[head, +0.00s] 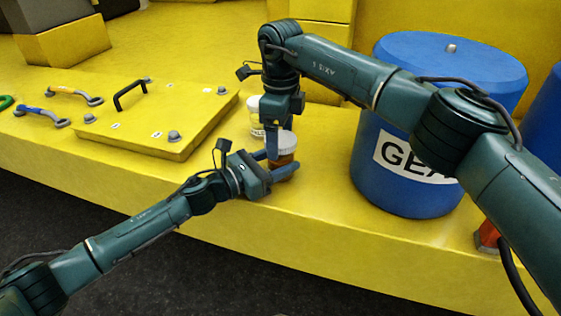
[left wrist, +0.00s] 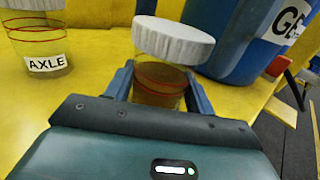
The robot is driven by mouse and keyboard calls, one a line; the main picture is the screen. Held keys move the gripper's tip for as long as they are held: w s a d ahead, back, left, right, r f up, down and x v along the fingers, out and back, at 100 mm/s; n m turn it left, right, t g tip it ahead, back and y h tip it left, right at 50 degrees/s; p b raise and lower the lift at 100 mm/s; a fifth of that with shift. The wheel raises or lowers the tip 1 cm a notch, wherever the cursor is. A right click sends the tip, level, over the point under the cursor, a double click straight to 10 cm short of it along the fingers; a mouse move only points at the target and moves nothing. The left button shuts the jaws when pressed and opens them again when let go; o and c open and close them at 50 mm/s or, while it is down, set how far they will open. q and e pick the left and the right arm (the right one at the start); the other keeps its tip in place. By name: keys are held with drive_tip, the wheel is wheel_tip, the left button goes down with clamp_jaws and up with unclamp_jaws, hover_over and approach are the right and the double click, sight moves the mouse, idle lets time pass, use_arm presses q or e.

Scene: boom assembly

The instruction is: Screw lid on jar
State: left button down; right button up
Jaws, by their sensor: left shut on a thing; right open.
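The amber-brown jar (head: 284,158) stands near the front edge of the yellow bench. My left gripper (head: 280,170) is shut around its body, with one finger on each side in the left wrist view (left wrist: 160,85). A white ridged lid (head: 287,141) sits over the jar's mouth; it also shows in the left wrist view (left wrist: 173,40), where it looks tilted. I cannot tell whether its threads are engaged. My right gripper (head: 273,148) is open and points down beside the lid, at its left. Its fingers partly overlap in the head view.
A clear jar labelled AXLE (left wrist: 38,45) with a white lid stands just behind. A large blue drum (head: 400,180) is close on the right. A yellow panel with a black handle (head: 130,95) and tools (head: 45,117) lie left. The bench front edge is near.

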drive_tip(key=shift+c, duration=0.5)
drive_tip(key=c, duration=0.9)
drive_tip(key=o, duration=1.2)
drive_tip(key=shift+c, duration=0.2)
wheel_tip(320, 180, up, 12)
use_arm(q)
drive_tip(key=shift+c, duration=2.3)
unclamp_jaws()
